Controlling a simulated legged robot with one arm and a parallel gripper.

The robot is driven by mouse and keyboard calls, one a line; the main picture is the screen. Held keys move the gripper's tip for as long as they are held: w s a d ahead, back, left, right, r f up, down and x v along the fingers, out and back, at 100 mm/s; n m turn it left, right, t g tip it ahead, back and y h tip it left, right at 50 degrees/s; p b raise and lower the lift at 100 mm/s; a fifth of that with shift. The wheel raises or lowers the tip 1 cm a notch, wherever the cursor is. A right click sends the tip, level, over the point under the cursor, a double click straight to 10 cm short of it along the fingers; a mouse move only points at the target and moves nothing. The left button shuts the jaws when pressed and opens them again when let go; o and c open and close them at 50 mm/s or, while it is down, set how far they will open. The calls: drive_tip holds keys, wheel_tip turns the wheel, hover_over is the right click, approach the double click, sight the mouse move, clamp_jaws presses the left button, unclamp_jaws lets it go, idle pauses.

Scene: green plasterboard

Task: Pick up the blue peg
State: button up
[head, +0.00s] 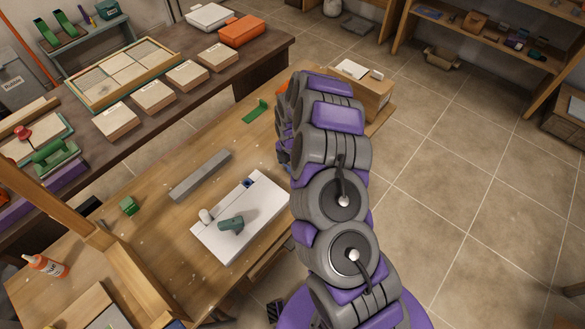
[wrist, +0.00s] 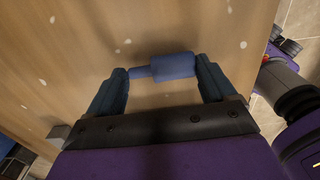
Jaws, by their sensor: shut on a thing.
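The blue peg (wrist: 172,66) shows in the wrist view as a thicker cylinder with a thinner end to the left. It lies crosswise between the dark fingers of my gripper (wrist: 161,68), which is shut on it. The wood surface lies beyond it; I cannot tell how far the peg is from that surface. In the head view my arm hides the gripper and the held peg.
On the workbench a white board (head: 262,212) bears a dark green piece (head: 231,223) and a small white cylinder (head: 205,215). A grey bar (head: 200,175), green block (head: 128,207) and green bracket (head: 256,111) lie nearby. A cardboard box (head: 372,98) stands behind my arm.

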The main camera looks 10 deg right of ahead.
drive_tip(key=shift+r, duration=0.55)
drive_tip(key=r, duration=0.1)
drive_tip(key=r+p, duration=0.1)
drive_tip(key=shift+s+r, duration=0.35)
drive_tip(key=shift+s, duration=0.05)
drive_tip(key=s, duration=0.5)
drive_tip(key=s+p, duration=0.1)
drive_tip(key=s, duration=0.4)
drive_tip(key=s+r+p, duration=0.1)
drive_tip(key=s, duration=0.4)
drive_tip(key=shift+s+a+r, duration=0.1)
